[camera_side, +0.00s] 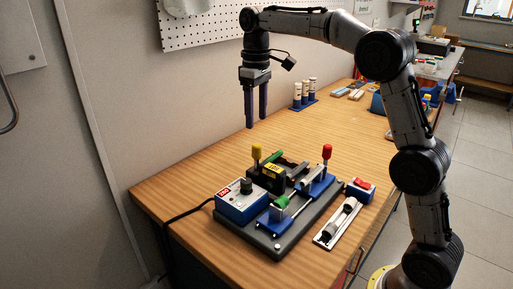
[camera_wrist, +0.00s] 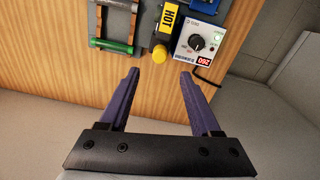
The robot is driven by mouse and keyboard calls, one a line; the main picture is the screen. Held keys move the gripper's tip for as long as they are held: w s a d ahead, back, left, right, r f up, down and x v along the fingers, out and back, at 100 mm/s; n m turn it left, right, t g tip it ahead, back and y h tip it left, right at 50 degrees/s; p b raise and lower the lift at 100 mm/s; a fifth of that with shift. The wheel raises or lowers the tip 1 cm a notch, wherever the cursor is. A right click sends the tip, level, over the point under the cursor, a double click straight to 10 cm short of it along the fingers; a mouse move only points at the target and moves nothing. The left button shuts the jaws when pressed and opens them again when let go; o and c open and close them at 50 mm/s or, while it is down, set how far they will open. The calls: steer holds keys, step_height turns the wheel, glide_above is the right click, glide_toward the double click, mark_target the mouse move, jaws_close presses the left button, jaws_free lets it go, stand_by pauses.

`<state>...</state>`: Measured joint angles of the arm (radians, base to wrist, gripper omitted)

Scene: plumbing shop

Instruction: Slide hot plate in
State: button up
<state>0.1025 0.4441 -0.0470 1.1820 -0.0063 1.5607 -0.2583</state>
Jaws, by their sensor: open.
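The hot plate (camera_side: 271,178) is a black block with a yellow HOT label, mounted on the dark baseplate (camera_side: 270,240) of the welding fixture. Its yellow-knobbed handle (camera_side: 256,152) stands up beside it. In the wrist view the HOT label (camera_wrist: 168,17) and the yellow knob (camera_wrist: 160,54) show at the top, just beyond my fingertips. My gripper (camera_side: 257,124) hangs open and empty above the table, behind and above the fixture. In the wrist view its two blue fingers (camera_wrist: 160,78) are spread apart with nothing between them. The hot plate's lower part is hidden.
A blue and white control box (camera_side: 241,205) with a dial sits left of the hot plate. Blue clamps with green pipe (camera_side: 280,203) and a red-knobbed lever (camera_side: 327,152) stand on the fixture.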

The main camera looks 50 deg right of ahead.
mark_target(257, 144)
step_height(257, 144, down, 10)
steer(key=shift+f, duration=0.1)
stand_by(0.4)
jaws_close()
stand_by(1.2)
